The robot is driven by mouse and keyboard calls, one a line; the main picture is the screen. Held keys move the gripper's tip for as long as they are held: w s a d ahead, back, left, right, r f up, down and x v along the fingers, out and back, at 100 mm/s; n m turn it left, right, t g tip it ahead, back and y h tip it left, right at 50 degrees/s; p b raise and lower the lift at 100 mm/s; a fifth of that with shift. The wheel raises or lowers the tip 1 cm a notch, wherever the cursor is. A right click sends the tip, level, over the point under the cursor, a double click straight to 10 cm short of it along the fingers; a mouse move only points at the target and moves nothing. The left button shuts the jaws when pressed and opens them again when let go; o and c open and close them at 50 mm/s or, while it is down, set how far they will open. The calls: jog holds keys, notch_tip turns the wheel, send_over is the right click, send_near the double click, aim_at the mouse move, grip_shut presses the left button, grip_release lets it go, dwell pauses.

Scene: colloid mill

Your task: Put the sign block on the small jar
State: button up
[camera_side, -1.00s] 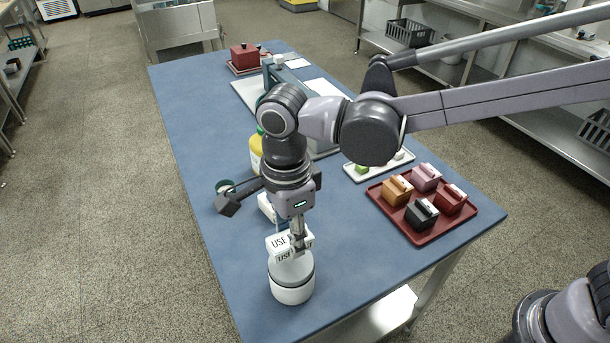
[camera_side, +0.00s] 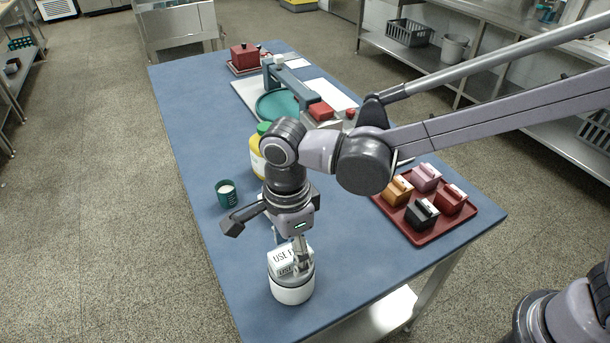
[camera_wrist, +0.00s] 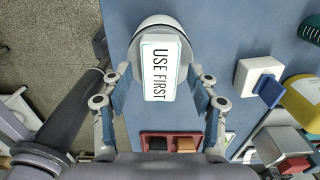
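The white sign block (camera_side: 284,262), lettered "USE FIRST", sits on top of the small jar (camera_side: 291,292), a white jar near the table's front corner. In the wrist view the block (camera_wrist: 161,75) lies face toward the camera, with the jar's pale rounded top (camera_wrist: 158,24) showing behind it. My gripper (camera_side: 301,262) is down at the block. In the wrist view my gripper (camera_wrist: 160,75) has one finger on each side of the block, with a narrow gap visible at both sides. The block's underside contact is hidden.
A dark green cup (camera_side: 227,194) and a yellow jar with a green lid (camera_side: 257,160) stand behind my gripper. A red tray (camera_side: 440,236) with several coloured blocks is to the right. A white-and-blue block (camera_wrist: 258,78) lies nearby. The table's left edge is close.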

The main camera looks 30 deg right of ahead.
aim_at(291, 252)
jog(key=shift+r, duration=0.15)
notch_tip(291, 252, up, 12)
jog(key=d+n+t+y, duration=0.1)
jog(key=d+n+t, duration=0.2)
jog(key=d+n, duration=0.95)
jog(key=s+d+f+n+t, duration=0.2)
jog(key=d, duration=0.7)
jog(key=s+d+f+n+t+h, duration=0.1)
jog(key=s+d+f+n+t, duration=0.1)
jog(key=d, duration=0.8)
jog(key=shift+s+d+f+n, duration=0.35)
jog(key=shift+f+n, duration=0.1)
jog(key=shift+n, duration=0.3)
